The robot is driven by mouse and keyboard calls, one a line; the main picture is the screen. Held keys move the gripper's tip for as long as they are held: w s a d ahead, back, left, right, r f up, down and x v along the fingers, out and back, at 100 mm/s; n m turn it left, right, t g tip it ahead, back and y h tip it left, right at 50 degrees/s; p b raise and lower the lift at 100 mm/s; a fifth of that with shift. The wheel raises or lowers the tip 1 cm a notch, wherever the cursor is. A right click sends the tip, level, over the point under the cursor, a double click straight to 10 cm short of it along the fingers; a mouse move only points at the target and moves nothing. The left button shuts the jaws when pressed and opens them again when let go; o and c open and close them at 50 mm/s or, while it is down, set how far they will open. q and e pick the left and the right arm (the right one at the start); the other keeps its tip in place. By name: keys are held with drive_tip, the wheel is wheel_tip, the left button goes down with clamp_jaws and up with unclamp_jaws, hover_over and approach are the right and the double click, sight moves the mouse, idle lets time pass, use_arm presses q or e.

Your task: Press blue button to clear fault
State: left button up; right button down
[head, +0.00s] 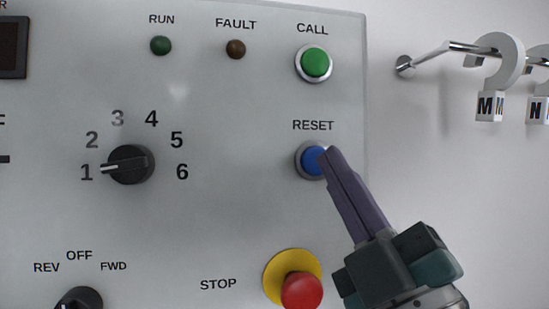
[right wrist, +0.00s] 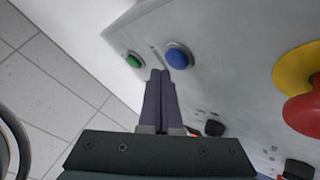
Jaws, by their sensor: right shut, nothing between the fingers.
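The blue button (head: 313,161) sits in a grey ring under the word RESET on the pale control panel (head: 230,210). My right gripper (head: 328,153) is shut and empty, and its tips overlap the button's right side in the head view. In the right wrist view the blue button (right wrist: 178,57) shows just beyond and right of the fingertips (right wrist: 160,73). I cannot tell whether they touch it. The FAULT lamp (head: 236,49) is dull brown and looks unlit. My left gripper is not in view.
The green CALL button (head: 316,62) is above the blue one. The red STOP button (head: 302,291) on its yellow base is below, close to my right gripper. A numbered knob (head: 131,165) is at left. A rail (head: 450,48) with marked hangers is at upper right.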

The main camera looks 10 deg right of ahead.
drive_tip(key=s+p, duration=0.2)
drive_tip(key=s, duration=0.3)
drive_tip(key=shift+d+p, duration=0.1)
drive_tip(key=shift+p, duration=0.2)
drive_tip(key=shift+w, duration=0.1)
